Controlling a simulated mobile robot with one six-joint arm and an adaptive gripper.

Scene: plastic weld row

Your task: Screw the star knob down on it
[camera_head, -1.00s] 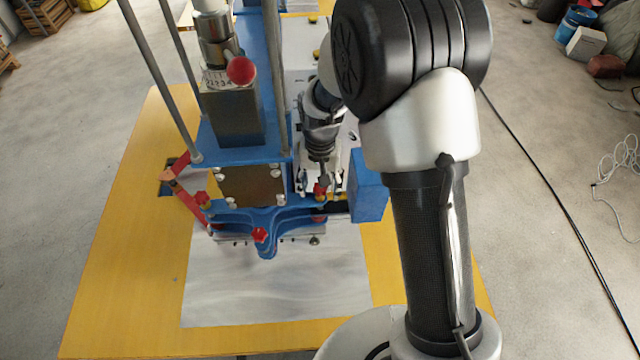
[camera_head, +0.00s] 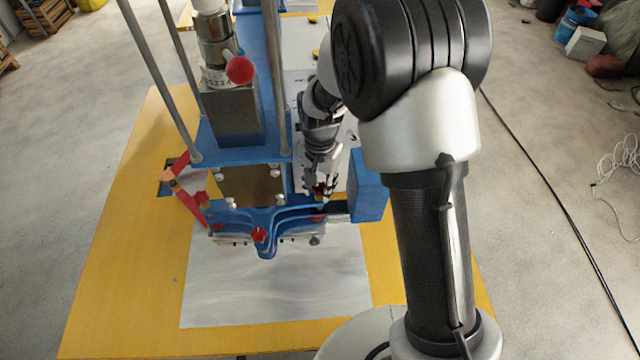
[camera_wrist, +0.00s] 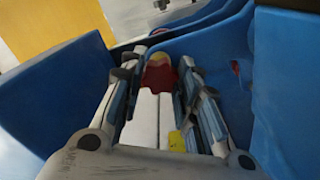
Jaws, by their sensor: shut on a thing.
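The red star knob (camera_wrist: 159,77) has a yellowish top and sits between my fingertips in the wrist view. My gripper (camera_head: 321,189) is shut on it, at the right side of the blue clamp frame (camera_head: 290,217) of the press. The fingers point down and hide most of the knob in the head view, where only a little red (camera_head: 318,188) shows. The knob's thread and what lies under it are hidden. A second red knob (camera_head: 260,235) is on the frame's front nose, apart from my gripper.
A blue block (camera_head: 369,186) stands close to the right of my gripper. The press's grey block (camera_head: 235,112) and steel posts rise to the left. A red lever (camera_head: 187,190) is at the left. The grey sheet (camera_head: 275,290) in front is clear.

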